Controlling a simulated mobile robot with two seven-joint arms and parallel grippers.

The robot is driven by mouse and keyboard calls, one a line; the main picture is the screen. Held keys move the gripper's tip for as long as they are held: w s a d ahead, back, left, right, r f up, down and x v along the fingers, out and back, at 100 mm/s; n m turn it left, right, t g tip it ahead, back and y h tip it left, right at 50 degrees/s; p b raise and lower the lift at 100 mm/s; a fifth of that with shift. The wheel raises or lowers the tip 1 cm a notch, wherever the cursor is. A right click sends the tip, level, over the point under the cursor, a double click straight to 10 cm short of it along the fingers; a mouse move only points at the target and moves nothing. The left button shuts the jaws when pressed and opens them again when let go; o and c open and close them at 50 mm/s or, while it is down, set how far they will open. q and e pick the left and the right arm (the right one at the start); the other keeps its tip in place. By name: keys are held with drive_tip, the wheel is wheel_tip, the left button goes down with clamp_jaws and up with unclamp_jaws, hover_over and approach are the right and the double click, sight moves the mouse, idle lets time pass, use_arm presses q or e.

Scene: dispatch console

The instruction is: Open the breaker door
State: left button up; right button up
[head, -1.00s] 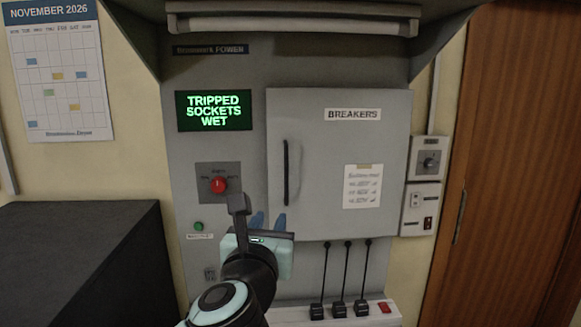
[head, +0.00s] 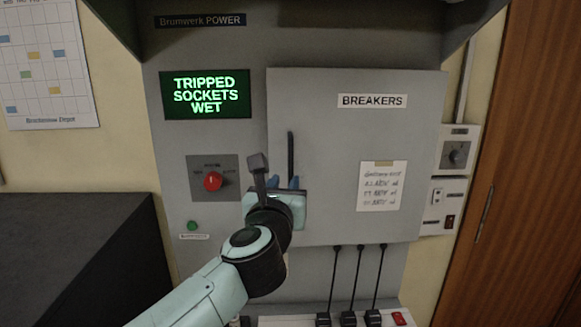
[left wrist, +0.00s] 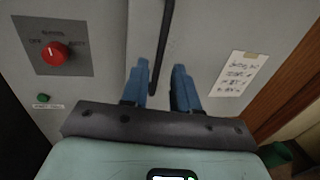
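The grey breaker door (head: 335,130) is shut on the cabinet and bears a BREAKERS label. Its black vertical handle (head: 291,158) is near the door's left edge; it also shows in the left wrist view (left wrist: 165,45). My left gripper (head: 284,183) is at the handle's lower end. In the left wrist view its blue fingers (left wrist: 160,80) are apart, with the lower part of the handle in line between them. I cannot tell whether the handle is within finger depth; nothing is gripped. My right gripper is not in view.
A red rotary knob (head: 213,181) and green button (head: 192,225) are left of the door. A green-lit screen (head: 206,95) reads TRIPPED SOCKETS WET. Black plugs with cords (head: 348,318) are below. A dark box (head: 80,260) stands at left, a wooden door (head: 510,170) at right.

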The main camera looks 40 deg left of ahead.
sight(290, 172)
use_arm(q)
drive_tip(key=p+x, duration=0.1)
drive_tip(key=x, duration=0.6)
drive_tip(key=shift+w, duration=0.15)
drive_tip(key=shift+w+a, duration=0.15)
drive_tip(key=shift+w, duration=0.1)
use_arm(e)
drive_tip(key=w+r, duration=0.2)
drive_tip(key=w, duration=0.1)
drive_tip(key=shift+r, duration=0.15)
use_arm(q)
drive_tip(key=shift+s, duration=0.1)
clamp_jaws()
